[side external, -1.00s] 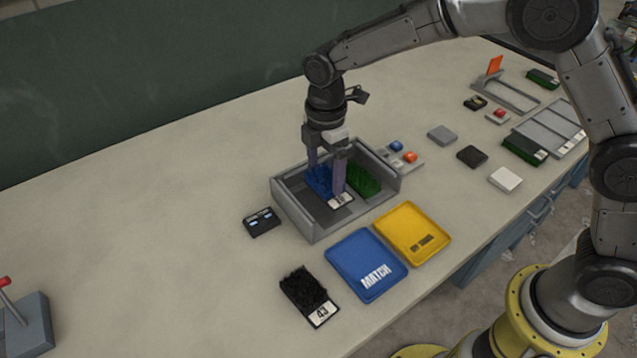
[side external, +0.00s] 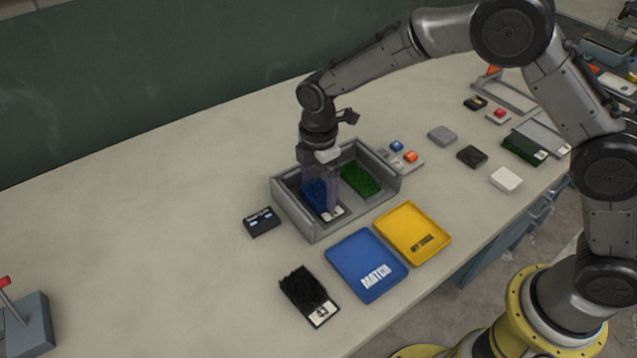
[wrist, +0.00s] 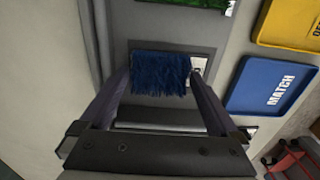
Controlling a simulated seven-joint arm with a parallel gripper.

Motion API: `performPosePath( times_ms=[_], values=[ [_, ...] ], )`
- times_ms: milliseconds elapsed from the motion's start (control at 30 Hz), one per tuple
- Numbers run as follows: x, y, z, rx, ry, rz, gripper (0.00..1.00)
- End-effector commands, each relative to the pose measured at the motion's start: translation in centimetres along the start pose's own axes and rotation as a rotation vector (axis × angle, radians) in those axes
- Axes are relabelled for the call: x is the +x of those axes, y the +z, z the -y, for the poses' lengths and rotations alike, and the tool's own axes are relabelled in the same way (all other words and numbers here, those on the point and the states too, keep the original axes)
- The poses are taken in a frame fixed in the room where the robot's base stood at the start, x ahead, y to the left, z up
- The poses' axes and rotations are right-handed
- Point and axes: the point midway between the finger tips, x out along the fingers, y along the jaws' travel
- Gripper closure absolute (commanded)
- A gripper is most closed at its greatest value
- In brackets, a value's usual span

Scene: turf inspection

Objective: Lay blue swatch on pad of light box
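The blue swatch (side external: 314,192) is a small tile of blue turf with a white label at its front end. It is inside the grey light box (side external: 282,206), in the left half, beside a green swatch (side external: 361,180). My gripper (side external: 322,205) is down in the box with its fingers at the two ends of the blue swatch. In the wrist view the blue swatch (wrist: 160,74) lies between the fingertips, over a darker grey pad (wrist: 190,52). Whether the fingers press on its ends, and whether its underside touches the pad, is hard to tell.
A blue MATCH tray (side external: 365,265) and a yellow tray (side external: 412,233) lie in front of the box. A black swatch (side external: 307,295) lies nearer the camera. A small black display (side external: 261,222) stands left of the box, and a button panel (side external: 404,157) right of it.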

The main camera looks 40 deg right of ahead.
Motion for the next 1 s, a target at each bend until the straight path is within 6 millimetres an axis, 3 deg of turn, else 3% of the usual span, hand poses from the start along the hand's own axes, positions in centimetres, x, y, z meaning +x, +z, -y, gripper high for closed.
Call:
performPosePath(
  times_ms=[367,800,1000],
  values=[
    [-0.8,0.0,-0.1,0.0,0.002,-0.001,0.0],
    [-9.2,0.0,-0.1,0.0,0.005,-0.002,0.0],
    [-11.7,0.0,0.0,0.0,0.002,-0.001,0.0]
  ],
)
